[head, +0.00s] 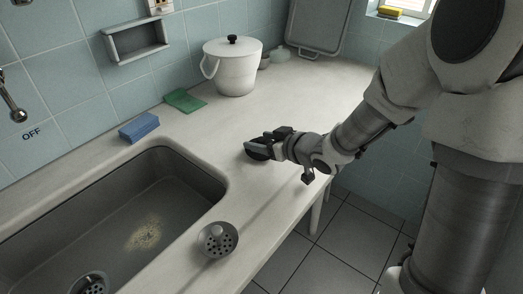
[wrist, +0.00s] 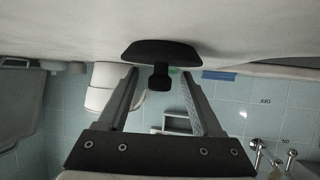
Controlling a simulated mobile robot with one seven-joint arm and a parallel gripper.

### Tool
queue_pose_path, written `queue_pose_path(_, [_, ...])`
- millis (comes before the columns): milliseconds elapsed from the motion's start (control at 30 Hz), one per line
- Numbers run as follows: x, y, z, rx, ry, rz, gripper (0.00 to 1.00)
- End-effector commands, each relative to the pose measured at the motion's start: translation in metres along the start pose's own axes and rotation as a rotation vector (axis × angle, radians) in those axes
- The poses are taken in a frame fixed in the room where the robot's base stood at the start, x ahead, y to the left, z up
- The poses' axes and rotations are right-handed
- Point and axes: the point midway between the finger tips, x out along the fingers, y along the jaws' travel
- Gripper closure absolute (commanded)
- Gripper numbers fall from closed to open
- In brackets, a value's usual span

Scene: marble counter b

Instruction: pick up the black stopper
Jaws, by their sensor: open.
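The black stopper (wrist: 163,50) is a wide dark disc with a short knob, lying on the pale counter. The wrist view is upside down, so the counter is at its top and the knob points down in the picture. My gripper (wrist: 160,74) is open, with its fingertips on either side of the knob and a gap on each side. In the head view, my gripper (head: 268,143) reaches in low over the counter from the right. The stopper (head: 256,154) is partly hidden there by the fingers.
A sink (head: 205,179) lies to the left, with a metal strainer (head: 217,240) on the counter near its front corner. A blue sponge (head: 139,127), a green cloth (head: 185,100) and a white lidded pot (head: 234,75) stand toward the wall. The counter around the stopper is clear.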

Motion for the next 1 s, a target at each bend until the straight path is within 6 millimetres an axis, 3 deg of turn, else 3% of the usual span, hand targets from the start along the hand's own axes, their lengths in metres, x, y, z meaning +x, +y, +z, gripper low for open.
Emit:
queue_pose_path(67, [0.0, 0.0, 0.0, 0.0, 0.0, 0.0, 0.35])
queue_pose_path(433, [-0.001, 0.0, 0.0, 0.0, 0.0, 0.001, 1.0])
queue_pose_path(800, [-0.001, 0.0, -0.001, 0.0, 0.001, 0.001, 1.0])
queue_pose_path(1000, [-0.006, 0.001, -0.012, -0.002, 0.002, 0.001, 1.0])
